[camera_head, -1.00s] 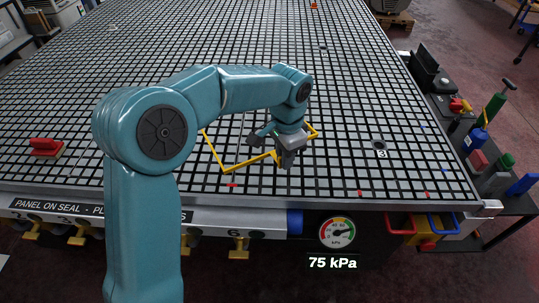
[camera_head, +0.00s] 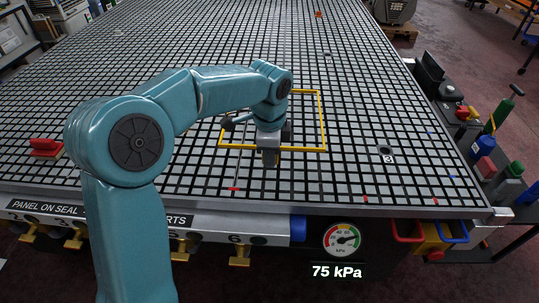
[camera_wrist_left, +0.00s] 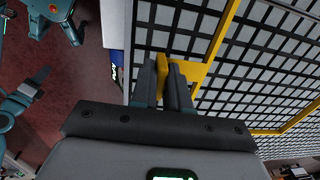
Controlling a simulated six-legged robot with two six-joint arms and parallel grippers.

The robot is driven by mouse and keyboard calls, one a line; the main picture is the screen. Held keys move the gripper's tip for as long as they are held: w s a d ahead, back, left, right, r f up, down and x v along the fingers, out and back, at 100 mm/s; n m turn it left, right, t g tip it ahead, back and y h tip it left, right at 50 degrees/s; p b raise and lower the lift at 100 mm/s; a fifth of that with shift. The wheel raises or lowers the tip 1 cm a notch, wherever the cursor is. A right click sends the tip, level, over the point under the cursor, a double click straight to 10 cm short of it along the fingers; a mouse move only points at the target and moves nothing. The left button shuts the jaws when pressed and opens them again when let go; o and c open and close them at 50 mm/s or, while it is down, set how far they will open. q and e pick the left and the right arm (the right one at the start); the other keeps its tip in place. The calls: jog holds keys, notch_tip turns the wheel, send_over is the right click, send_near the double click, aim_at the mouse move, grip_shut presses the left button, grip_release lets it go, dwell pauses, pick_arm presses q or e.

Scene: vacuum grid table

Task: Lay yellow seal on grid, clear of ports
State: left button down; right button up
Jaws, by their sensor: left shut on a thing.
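The yellow seal (camera_head: 323,120) is a thin rectangular frame over the near middle of the black-and-white grid table (camera_head: 400,170). Its near side and right side show in the head view; my arm hides part of its far and left sides. My left gripper (camera_head: 270,158) is at the middle of the near side, pointing down. In the left wrist view the fingers (camera_wrist_left: 166,82) are shut on a yellow tab of the seal (camera_wrist_left: 215,45). I cannot tell whether the seal touches the grid. A port (camera_head: 385,149) marked 3 lies to its right, apart from it. My right gripper is not in view.
A red-handled thing (camera_head: 45,146) sits at the table's left. A gauge (camera_head: 342,239) on the front edge reads 75 kPa. A cart (camera_head: 480,150) with bottles stands along the right side. Another port (camera_head: 327,55) lies farther back. The grid right of the seal is mostly bare.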

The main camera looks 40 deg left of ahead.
pick_arm(q)
notch_tip(320, 180, down, 7)
jog(key=b, duration=0.4)
jog(key=shift+r, duration=0.2)
jog(key=shift+w+f, duration=0.1)
jog(key=shift+f, duration=0.3)
jog(key=shift+f+b, duration=0.55)
jog(key=shift+f, duration=0.1)
dwell(0.4)
jog(key=c, duration=1)
grip_release()
jog(key=shift+c, duration=0.2)
